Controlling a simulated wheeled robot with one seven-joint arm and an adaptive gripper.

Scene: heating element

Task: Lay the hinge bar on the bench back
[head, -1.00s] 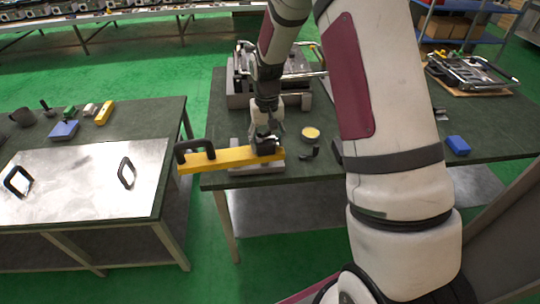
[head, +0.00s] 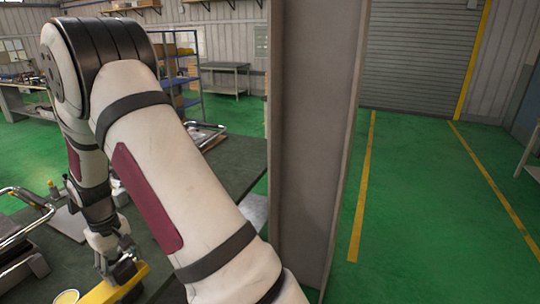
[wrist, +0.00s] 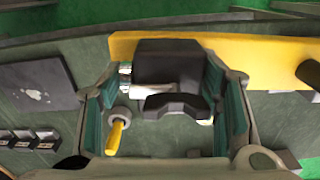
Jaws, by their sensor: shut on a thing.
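The yellow hinge bar (head: 100,293) shows at the bottom left of the head view, partly cut off by the frame. In the wrist view the yellow bar (wrist: 255,60) runs across the top, with a black block (wrist: 168,62) on it between the finger pads. My gripper (wrist: 168,100) is shut on the bar at this block. In the head view my gripper (head: 118,270) is low at the left, over the green-topped bench (head: 235,160). A black handle on the bar is partly visible at the wrist view's right edge. Whether the bar touches the bench cannot be told.
A grey steel column (head: 315,130) stands right of the arm. In the wrist view a yellow-handled tool (wrist: 115,135) and a dark plate (wrist: 35,85) lie below. Open green floor (head: 410,200) lies right.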

